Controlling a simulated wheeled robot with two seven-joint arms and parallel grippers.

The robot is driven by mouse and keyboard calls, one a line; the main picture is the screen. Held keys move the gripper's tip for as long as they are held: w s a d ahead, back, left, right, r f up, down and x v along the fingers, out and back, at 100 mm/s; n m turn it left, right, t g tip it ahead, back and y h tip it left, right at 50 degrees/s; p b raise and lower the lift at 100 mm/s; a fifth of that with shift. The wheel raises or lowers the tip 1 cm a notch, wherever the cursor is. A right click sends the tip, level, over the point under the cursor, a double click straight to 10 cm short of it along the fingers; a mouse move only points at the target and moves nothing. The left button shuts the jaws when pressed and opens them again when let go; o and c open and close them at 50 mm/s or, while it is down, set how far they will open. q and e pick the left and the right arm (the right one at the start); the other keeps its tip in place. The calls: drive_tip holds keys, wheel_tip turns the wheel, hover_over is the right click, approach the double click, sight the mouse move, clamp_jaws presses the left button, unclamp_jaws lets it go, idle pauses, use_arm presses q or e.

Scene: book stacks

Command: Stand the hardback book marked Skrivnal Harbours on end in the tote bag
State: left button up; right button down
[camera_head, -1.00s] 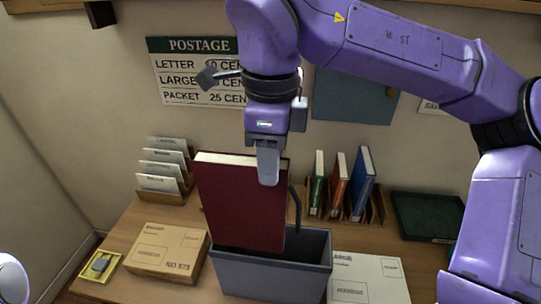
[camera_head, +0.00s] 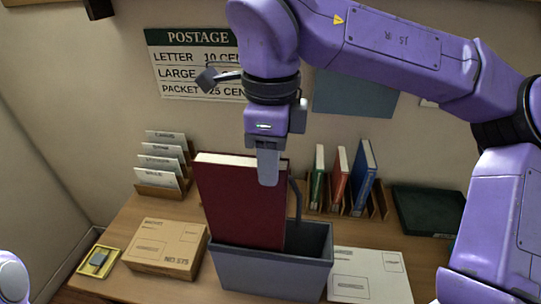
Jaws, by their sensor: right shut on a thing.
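A dark red hardback book (camera_head: 240,205) is held upright, with its pale page edge on top. No title can be read on the side that shows. My right gripper (camera_head: 268,165) is shut on the book near its top right corner. The grey tote bag (camera_head: 270,272) stands on the desk with its mouth open and a dark handle (camera_head: 296,203) rising at the back. The book's lower end is at the bag's mouth, behind the front rim, and its bottom edge is hidden. Of my left arm only a rounded part shows at the lower left edge; its gripper is out of view.
Behind stand a letter rack (camera_head: 160,190), green, red and blue books (camera_head: 340,180) in a holder, and a dark green tray (camera_head: 428,211). A yellow dish (camera_head: 98,261) is far left.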

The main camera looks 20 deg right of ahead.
sight(270, 204)
drive_tip(key=shift+f, duration=0.35)
drive_tip(key=shift+f+b, duration=0.15)
drive_tip(key=shift+b, duration=0.15)
drive_tip(key=shift+f+b, duration=1.05)
drive_tip(key=shift+f, duration=0.35)
drive_tip(key=shift+f+b, duration=1.15)
drive_tip(key=shift+f, duration=0.45)
drive_tip(key=shift+f+b, duration=1.15)
drive_tip(key=shift+f, duration=0.3)
